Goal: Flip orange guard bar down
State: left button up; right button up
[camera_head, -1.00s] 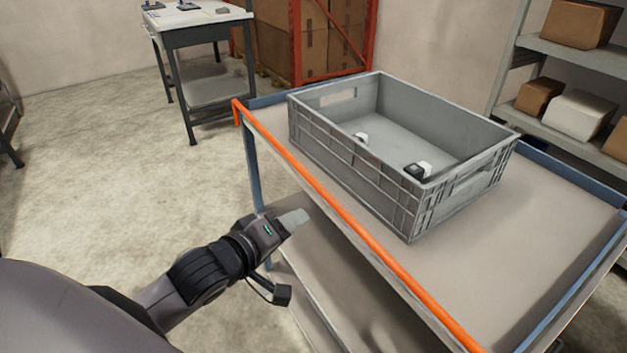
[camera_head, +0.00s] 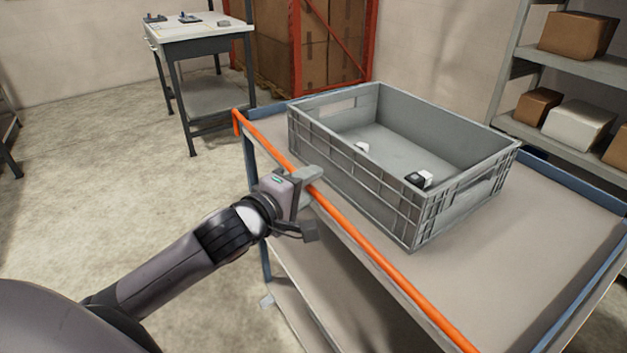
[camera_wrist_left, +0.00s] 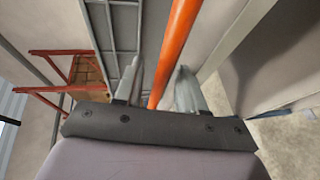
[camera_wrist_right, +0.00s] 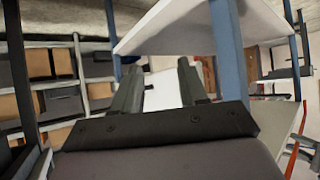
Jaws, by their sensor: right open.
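The orange guard bar (camera_head: 372,249) runs along the near left edge of the cart's top shelf (camera_head: 480,262), at about the height of that edge. My left gripper (camera_head: 312,180) is at the bar's upper part, beside the crate. In the left wrist view the bar (camera_wrist_left: 176,42) passes between the two fingers of my left gripper (camera_wrist_left: 158,80), with gaps visible beside it, so the jaws are open around it. My right gripper (camera_wrist_right: 160,80) is open and empty in its own wrist view and out of the head view.
A grey crate (camera_head: 372,187) stands on the cart close to the bar, with small black and white items inside. A table (camera_head: 195,30) and an orange rack (camera_head: 297,45) are behind. Shelves with boxes (camera_head: 577,34) stand at the right.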

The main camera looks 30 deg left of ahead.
pick_arm(q)
jog(key=shift+x, duration=1)
